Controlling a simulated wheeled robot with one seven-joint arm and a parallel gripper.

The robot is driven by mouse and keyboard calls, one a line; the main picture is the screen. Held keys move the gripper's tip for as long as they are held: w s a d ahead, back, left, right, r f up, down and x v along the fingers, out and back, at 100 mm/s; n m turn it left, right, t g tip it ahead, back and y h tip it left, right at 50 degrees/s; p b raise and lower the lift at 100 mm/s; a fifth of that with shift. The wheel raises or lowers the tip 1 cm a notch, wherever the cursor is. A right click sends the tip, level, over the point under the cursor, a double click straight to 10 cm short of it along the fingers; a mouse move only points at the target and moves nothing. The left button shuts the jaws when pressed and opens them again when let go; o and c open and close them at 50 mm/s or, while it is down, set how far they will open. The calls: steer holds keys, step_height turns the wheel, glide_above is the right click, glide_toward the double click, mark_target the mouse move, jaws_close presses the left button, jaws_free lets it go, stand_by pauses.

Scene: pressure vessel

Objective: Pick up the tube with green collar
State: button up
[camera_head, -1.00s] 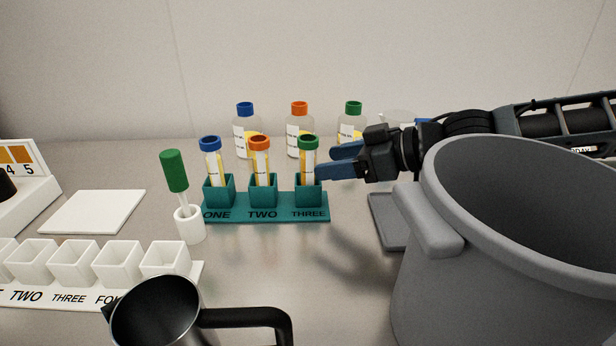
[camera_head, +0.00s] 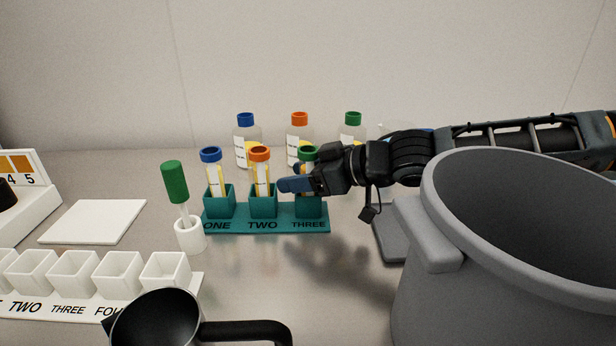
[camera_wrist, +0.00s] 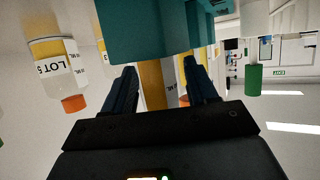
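The tube with the green collar (camera_head: 307,153) stands upright in slot three of the teal rack (camera_head: 265,226). My gripper (camera_head: 290,180) reaches in from the right at that tube, just below the collar, and hides much of its body. In the wrist view, which looks upside down, my gripper (camera_wrist: 160,75) has its two dark blue fingers apart, with a yellow and white tube body (camera_wrist: 152,82) between them. The fingers look open, with a gap showing on the right side. The collar is hidden there.
An orange-collared tube (camera_head: 260,155) stands close beyond my fingertips, and a blue-collared tube (camera_head: 211,156) farther left. Several capped bottles (camera_head: 247,135) stand behind the rack. A large grey vessel (camera_head: 430,290) is at the right, and a green-handled tool (camera_head: 175,180) stands left.

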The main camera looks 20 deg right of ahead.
steer(key=c, duration=0.9)
steer(key=shift+r, duration=0.1)
